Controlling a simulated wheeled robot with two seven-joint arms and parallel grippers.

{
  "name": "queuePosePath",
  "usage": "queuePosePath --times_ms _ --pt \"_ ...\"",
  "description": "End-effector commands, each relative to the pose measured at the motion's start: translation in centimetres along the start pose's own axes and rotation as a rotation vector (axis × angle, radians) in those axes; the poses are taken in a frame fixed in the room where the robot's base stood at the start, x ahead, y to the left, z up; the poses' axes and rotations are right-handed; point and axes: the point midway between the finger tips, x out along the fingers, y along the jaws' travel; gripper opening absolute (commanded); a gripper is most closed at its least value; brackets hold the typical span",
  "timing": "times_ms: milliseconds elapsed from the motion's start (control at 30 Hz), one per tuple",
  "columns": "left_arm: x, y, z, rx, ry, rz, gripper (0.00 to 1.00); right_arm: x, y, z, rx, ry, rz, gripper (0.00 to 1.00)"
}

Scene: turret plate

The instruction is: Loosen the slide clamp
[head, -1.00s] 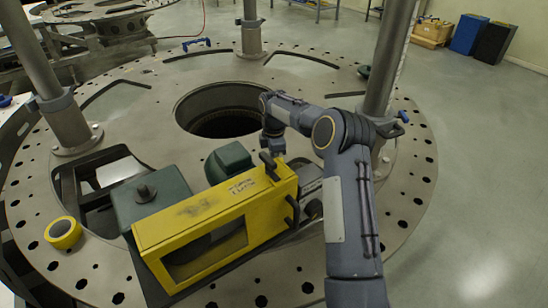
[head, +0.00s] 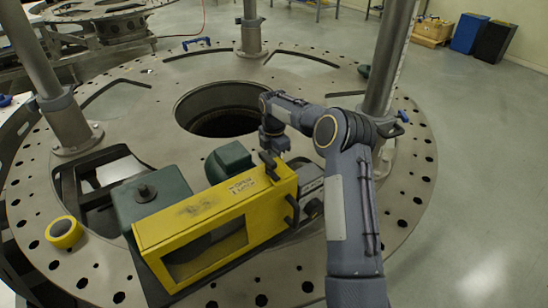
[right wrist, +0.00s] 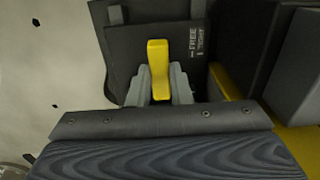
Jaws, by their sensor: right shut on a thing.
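The slide clamp's yellow lever (right wrist: 158,68) stands upright in the right wrist view, in front of a dark plate marked FREE and TIGHT (right wrist: 197,42). My right gripper (right wrist: 159,88) is shut on this lever, with one grey finger on each side of it. In the head view my right gripper (head: 273,146) reaches down behind the far right end of the yellow machine guard (head: 215,212). The lever is hidden there. My left gripper is not in view.
The machine stands on a round metal plate (head: 405,190) with a large central hole (head: 222,112). Upright posts (head: 65,120) rise around it. A yellow tape roll (head: 63,232) lies at left. Green housings (head: 150,200) adjoin the guard.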

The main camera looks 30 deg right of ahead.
Motion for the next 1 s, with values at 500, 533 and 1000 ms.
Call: queuePosePath --times_ms 500,533,1000 --pt "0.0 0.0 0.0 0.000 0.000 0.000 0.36 0.0 0.0 0.0 -0.001 0.000 0.001 0.40" --pt "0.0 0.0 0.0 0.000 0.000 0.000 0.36 0.0 0.0 0.0 -0.001 0.000 0.001 0.40" --pt "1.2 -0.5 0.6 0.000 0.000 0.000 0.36 -5.7 0.1 0.0 -0.001 0.000 0.004 0.40"
